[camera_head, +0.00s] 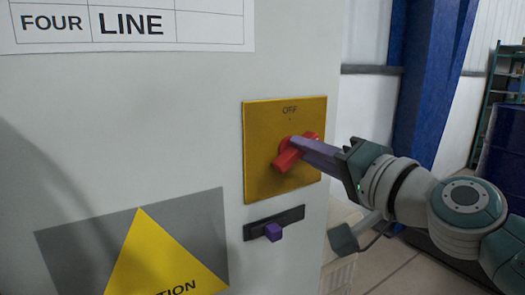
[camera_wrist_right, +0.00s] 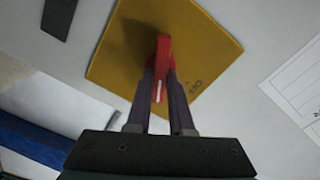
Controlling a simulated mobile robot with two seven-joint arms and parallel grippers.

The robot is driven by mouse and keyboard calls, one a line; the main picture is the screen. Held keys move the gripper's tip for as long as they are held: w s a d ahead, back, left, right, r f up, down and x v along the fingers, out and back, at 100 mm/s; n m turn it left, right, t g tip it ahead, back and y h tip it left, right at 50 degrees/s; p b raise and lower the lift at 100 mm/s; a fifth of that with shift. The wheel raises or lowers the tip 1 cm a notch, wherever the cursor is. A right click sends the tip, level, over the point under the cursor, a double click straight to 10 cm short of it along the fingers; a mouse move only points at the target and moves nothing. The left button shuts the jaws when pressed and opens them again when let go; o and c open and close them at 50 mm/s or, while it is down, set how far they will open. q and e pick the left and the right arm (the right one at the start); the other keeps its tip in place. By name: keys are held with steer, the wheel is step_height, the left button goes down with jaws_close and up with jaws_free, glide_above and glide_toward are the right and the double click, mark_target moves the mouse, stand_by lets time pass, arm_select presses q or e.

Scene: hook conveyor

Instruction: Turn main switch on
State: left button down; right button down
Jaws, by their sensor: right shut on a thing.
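The main switch is a red rotary handle (camera_head: 286,160) on a yellow square plate (camera_head: 262,180) on the front of a grey cabinet. "OFF" is printed at the top of the plate. The handle looks tilted, running from lower left to upper right. My right gripper (camera_head: 302,146) reaches in from the right with its purple fingers on the handle. In the right wrist view the red handle (camera_wrist_right: 163,52) sits between the two fingers (camera_wrist_right: 161,90), and the gripper is shut on it. A white mark shows on the handle there. My left gripper is not in view.
Below the plate a small purple knob (camera_head: 273,232) sits on a dark strip (camera_head: 258,223). A yellow triangular caution sign (camera_head: 165,262) and a white "FOUR LINE" label (camera_head: 125,22) are on the cabinet. A blue column (camera_head: 425,75) stands behind at right.

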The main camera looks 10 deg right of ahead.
steer(key=m, duration=0.5)
steer(key=shift+d+f+m, duration=0.1)
steer(key=shift+f+m, duration=0.05)
steer(key=shift+m, duration=0.25)
stand_by(0.4)
steer(key=c, duration=0.8)
jaws_free()
steer(key=v, duration=1)
